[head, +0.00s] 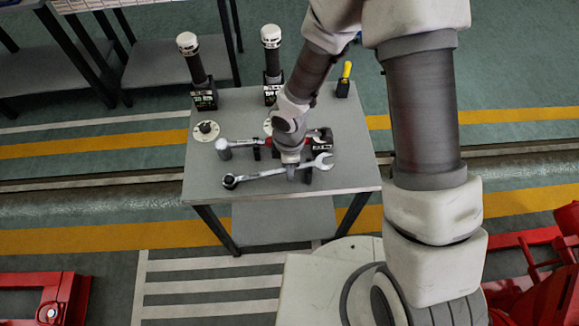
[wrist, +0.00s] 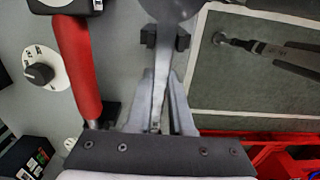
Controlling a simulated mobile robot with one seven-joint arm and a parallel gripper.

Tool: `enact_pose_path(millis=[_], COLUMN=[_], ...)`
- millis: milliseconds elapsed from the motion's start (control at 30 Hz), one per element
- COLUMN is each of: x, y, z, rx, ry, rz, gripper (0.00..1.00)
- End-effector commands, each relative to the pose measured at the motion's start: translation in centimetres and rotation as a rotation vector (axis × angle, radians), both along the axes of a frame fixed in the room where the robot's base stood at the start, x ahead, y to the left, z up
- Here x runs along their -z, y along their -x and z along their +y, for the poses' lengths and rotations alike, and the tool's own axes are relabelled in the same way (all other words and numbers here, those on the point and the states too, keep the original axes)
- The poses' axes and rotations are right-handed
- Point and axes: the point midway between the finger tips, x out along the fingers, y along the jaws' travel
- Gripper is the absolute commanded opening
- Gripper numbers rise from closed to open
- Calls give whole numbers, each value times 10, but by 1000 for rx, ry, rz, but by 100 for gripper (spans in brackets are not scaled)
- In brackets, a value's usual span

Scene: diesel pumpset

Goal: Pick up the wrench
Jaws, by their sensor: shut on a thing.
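The wrench (head: 262,175) is a long silver tool over the front of the grey table (head: 345,178). It has a round dark-centred head at the left and an open jaw at the right. My gripper (head: 292,172) comes down from above on its right half, near the open jaw. In the wrist view the wrench shaft (wrist: 161,57) runs between the two grey fingers of my gripper (wrist: 160,85), which are shut on it. Part of the shaft is hidden by the gripper. I cannot tell whether the wrench still touches its black holder (wrist: 182,40).
A hammer (head: 223,149) with a red handle (wrist: 80,65) lies just behind the wrench. Red equipment (head: 560,270) is at the lower right.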

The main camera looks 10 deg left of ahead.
Motion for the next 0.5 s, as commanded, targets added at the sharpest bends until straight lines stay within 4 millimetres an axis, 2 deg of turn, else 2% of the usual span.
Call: enact_pose_path(millis=[267,433,500], x=[-14,-46,-52], y=[-1,-2,10], z=[0,0,-13], rx=[1,3,2], ry=[0,-2,2], rz=[-2,-4,0], gripper=[0,0,0])
